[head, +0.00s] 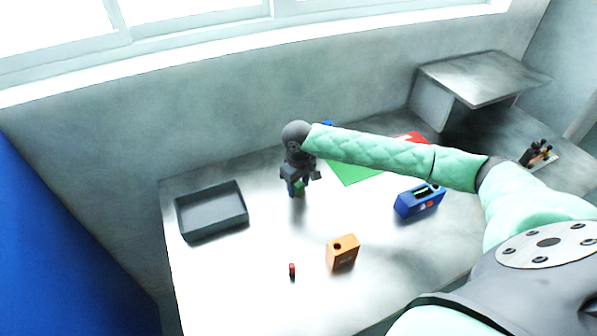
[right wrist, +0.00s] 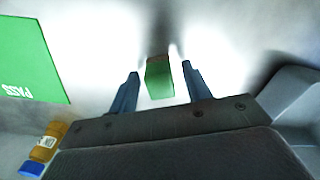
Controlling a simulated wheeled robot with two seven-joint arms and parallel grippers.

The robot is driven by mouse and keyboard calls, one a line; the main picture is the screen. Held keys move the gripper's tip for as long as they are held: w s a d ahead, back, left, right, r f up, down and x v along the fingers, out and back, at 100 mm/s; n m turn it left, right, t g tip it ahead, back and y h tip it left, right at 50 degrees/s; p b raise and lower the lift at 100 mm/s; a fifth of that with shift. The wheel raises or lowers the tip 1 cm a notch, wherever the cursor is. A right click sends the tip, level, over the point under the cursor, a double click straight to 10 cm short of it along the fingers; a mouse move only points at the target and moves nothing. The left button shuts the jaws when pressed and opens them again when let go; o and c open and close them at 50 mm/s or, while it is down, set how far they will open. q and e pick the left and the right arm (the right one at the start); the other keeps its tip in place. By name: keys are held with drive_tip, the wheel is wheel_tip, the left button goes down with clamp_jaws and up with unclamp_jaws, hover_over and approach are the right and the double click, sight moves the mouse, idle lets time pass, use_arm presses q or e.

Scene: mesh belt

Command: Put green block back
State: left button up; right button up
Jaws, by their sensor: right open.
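The green block (head: 299,187) is at my right gripper (head: 298,180), over the white table between the grey tray and the green mat. In the right wrist view the green block (right wrist: 158,80) shows between the two blue fingers of my right gripper (right wrist: 160,80). Bright gaps show on both sides of it, so the fingers are apart and not closed on it. I cannot tell whether the block rests on the table. A green mat (head: 357,174) lies to the right, partly behind my arm; it also shows with the word PASS in the right wrist view (right wrist: 28,50).
An empty dark grey tray (head: 241,218) stands at the left. An orange box with a hole (head: 342,254) and a small red cylinder (head: 292,270) are in front. A blue box (head: 419,203) stands at the right. A red patch (head: 413,138) shows behind my arm.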

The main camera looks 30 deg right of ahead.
sight(299, 184)
wheel_tip(299, 184, up, 10)
drive_tip(key=b, duration=0.3)
drive_tip(key=shift+r, duration=0.15)
use_arm(q)
drive_tip(key=w+d+r, duration=0.3)
drive_tip(key=r, duration=0.5)
drive_tip(key=shift+w+d+r+g+b, duration=0.15)
drive_tip(key=shift+w+d+g+b, duration=0.05)
drive_tip(key=shift+g+b, duration=0.1)
use_arm(e)
drive_tip(key=shift+r, duration=0.55)
